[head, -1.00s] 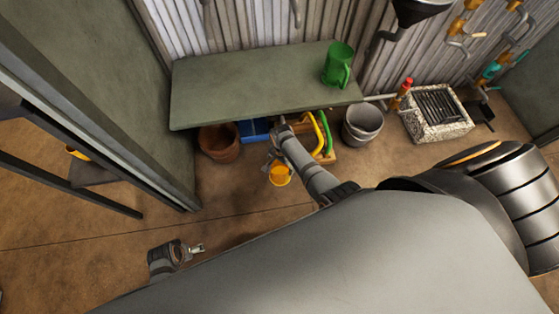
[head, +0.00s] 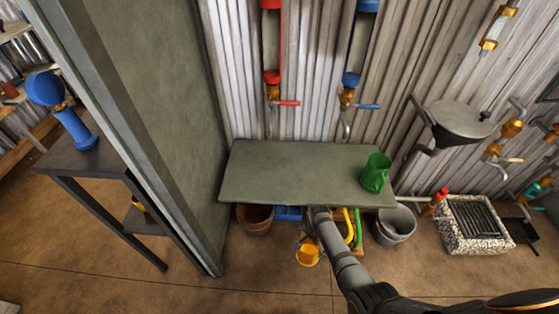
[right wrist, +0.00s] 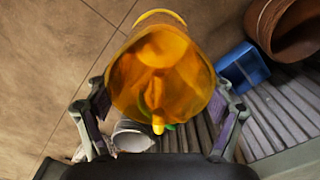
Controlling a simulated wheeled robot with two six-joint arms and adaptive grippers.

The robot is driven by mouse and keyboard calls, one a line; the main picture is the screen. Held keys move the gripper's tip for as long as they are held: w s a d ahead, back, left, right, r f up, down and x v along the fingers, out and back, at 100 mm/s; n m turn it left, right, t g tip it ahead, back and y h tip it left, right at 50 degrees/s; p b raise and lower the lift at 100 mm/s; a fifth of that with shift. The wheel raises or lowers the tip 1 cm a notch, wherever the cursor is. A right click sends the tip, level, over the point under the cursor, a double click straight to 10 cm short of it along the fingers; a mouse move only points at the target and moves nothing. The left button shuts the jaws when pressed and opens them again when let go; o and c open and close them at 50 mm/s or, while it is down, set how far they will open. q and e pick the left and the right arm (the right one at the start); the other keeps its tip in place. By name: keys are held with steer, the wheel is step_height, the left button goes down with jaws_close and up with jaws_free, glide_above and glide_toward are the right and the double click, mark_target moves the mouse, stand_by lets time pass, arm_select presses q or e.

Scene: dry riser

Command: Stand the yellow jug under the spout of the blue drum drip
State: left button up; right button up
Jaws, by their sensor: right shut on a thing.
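The yellow jug (head: 307,256) is in my right gripper (head: 310,238), in front of and below the front edge of the green bench. The right wrist view shows the jug (right wrist: 160,75) large between the two fingers of my right gripper (right wrist: 162,102), which are shut on it. A blue-marked fitting (head: 350,80) with a blue lever hangs on the corrugated wall above the bench. Its grey spout (head: 346,127) points down over the back of the bench. My left gripper is out of view.
A green jug (head: 375,172) stands at the right of the green bench (head: 290,178), whose left and middle are clear. A red-lever fitting (head: 272,88) hangs left of the blue one. A terracotta pot (head: 255,217) and grey bucket (head: 396,224) stand below.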

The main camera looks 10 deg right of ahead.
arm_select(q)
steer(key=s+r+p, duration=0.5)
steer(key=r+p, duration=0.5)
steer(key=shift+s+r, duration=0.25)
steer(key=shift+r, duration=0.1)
arm_select(e)
step_height(320, 180, up, 13)
steer(key=shift+r, duration=0.1)
